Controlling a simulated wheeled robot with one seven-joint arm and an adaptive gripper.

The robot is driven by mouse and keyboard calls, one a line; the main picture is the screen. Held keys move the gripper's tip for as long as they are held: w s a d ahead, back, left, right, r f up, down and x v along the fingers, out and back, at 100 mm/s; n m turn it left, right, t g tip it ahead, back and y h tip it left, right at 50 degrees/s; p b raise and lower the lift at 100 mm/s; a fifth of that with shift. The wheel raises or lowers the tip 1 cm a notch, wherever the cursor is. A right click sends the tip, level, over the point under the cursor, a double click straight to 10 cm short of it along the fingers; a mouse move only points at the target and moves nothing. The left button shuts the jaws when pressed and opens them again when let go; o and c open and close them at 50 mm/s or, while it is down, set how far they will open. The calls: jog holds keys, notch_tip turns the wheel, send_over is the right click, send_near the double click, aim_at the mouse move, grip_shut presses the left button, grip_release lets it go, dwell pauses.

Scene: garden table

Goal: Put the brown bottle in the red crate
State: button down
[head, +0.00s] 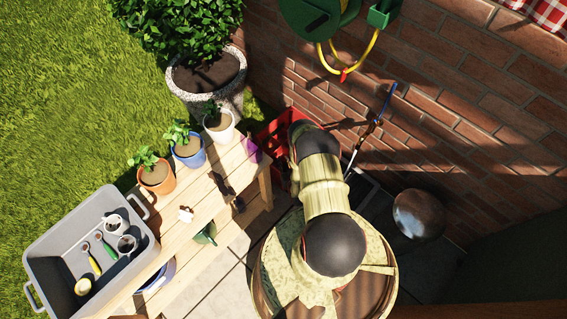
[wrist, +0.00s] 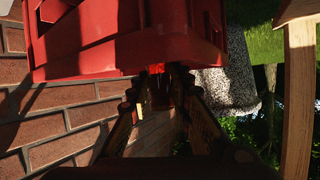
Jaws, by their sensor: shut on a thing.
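The red crate (head: 271,132) stands by the brick wall beyond the table end, partly covered by my arm in the head view. In the wrist view the crate (wrist: 100,40) fills the upper left, its rim close to my fingertips. My gripper (wrist: 160,92) is shut on the brown bottle (wrist: 161,96), which shows dark and reddish between the fingers. The bottle's far end meets the crate's edge in the picture; I cannot tell whether it is inside or only in front. My arm hides the gripper and bottle in the head view.
The wooden table (head: 222,188) carries potted plants and a grey tub (head: 38,262) of tools. A hose reel (head: 318,18) hangs on the wall. A round shiny ball (head: 418,214) is at the right.

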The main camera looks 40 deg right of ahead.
jog(key=shift+f, duration=0.5)
jog(key=c, duration=1.7)
grip_release()
jog(key=shift+c, duration=0.2)
jog(key=shift+o, duration=0.6)
